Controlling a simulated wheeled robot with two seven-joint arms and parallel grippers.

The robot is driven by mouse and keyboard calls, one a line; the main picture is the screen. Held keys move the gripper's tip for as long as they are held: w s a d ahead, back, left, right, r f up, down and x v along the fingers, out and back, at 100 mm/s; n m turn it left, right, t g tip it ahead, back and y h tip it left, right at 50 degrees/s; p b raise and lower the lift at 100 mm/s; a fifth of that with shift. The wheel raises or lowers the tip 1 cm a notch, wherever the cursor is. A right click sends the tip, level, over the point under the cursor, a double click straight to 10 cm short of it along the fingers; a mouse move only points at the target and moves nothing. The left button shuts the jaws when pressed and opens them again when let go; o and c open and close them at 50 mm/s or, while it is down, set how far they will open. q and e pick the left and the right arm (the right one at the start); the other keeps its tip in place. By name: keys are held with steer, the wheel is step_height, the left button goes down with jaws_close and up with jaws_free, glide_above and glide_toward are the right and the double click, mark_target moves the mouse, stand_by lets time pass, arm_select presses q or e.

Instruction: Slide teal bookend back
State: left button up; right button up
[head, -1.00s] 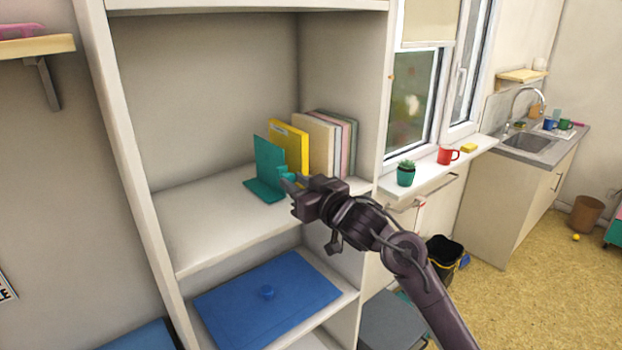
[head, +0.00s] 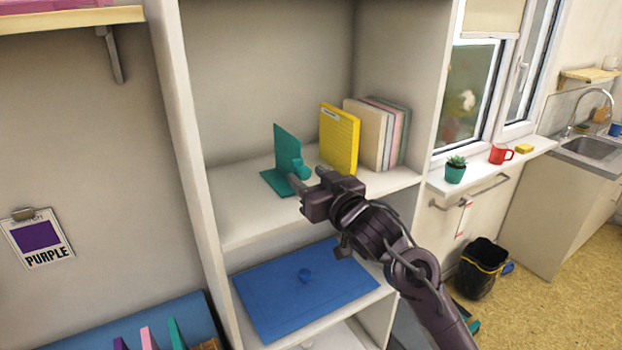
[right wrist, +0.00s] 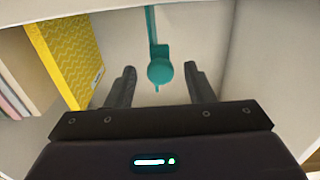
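The teal bookend (head: 287,152) stands upright on the middle shelf, its flat base on the board and a round knob (head: 301,169) on its side. A gap separates it from the yellow book (head: 339,139), the first in a row of upright books. My right gripper (head: 308,187) is at the knob, in front of the bookend. In the right wrist view, its fingers (right wrist: 160,88) are spread apart, with the bookend's knob (right wrist: 161,73) between their tips and clear space on both sides. My left gripper is not in view.
The shelf's left upright (head: 190,150) and right wall (head: 425,100) bound the compartment. The shelf left of the bookend is clear. A potted plant (head: 455,170) and red mug (head: 500,153) stand on the sill.

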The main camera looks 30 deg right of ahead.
steer(key=shift+s+f, duration=0.1)
steer(key=shift+s, duration=0.35)
steer(key=s+b, duration=0.1)
steer(key=s, duration=0.6)
steer(key=shift+d+b, duration=0.3)
steer(key=shift+b, duration=0.1)
